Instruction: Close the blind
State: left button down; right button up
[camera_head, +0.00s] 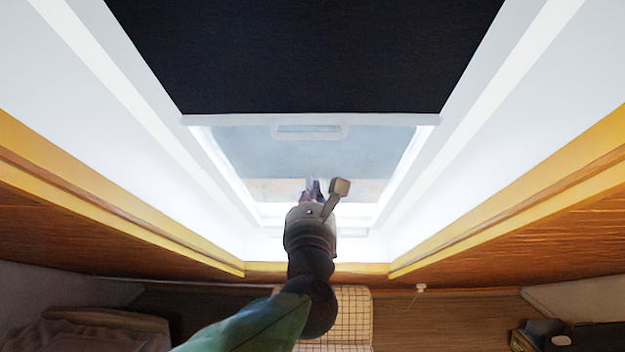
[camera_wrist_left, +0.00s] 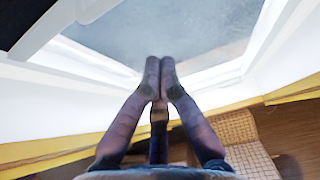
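The dark blind (camera_head: 310,55) covers the upper part of the slanted roof window. Its lower edge is a pale bar (camera_head: 225,120) with a handle (camera_head: 310,130) at the middle. A corner of the blind (camera_wrist_left: 22,15) shows at the upper left in the left wrist view. My left gripper (camera_head: 314,188) is below the handle, in front of the uncovered glass, and apart from the bar in the picture. In the left wrist view its fingertips (camera_wrist_left: 160,66) are together with nothing seen between them. My right gripper is not in view.
The uncovered window glass (camera_head: 225,150) lies below the bar. White sloped walls and wooden edging (camera_head: 500,205) frame the opening on both sides. A checked cushion (camera_head: 350,310) lies below, partly behind my arm. A dark object (camera_head: 560,335) is at the lower right.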

pick_arm(q)
jog(key=w+r+p, duration=0.3)
jog(key=w+r, duration=0.1)
jog(key=r, duration=0.2)
jog(key=shift+w+r, duration=0.25)
jog(key=shift+w, duration=0.1)
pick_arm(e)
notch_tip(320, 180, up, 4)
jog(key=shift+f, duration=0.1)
pick_arm(q)
jog(key=shift+s+r, duration=0.1)
